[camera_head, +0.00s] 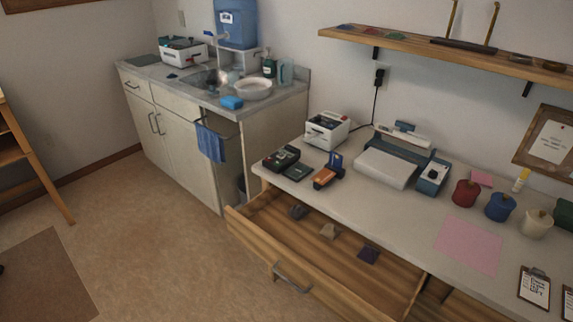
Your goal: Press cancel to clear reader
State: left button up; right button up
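A small dark device (282,159) lies near the left end of the white worktop and looks like a reader. Beside it, to its right, is a flat dark pad (298,171). Farther right is a black and orange handheld device (326,176) with a blue item (336,160) standing just behind it. I cannot tell for certain which of these is the reader, and a cancel key is too small to make out. Neither of my grippers shows in the head view.
An open drawer (262,237) with several small items juts out below the worktop (386,213). A white printer-like machine (327,130) and a scale-like device (388,166) stand behind. A sink counter (190,91) is at left. The floor (150,235) before it is clear.

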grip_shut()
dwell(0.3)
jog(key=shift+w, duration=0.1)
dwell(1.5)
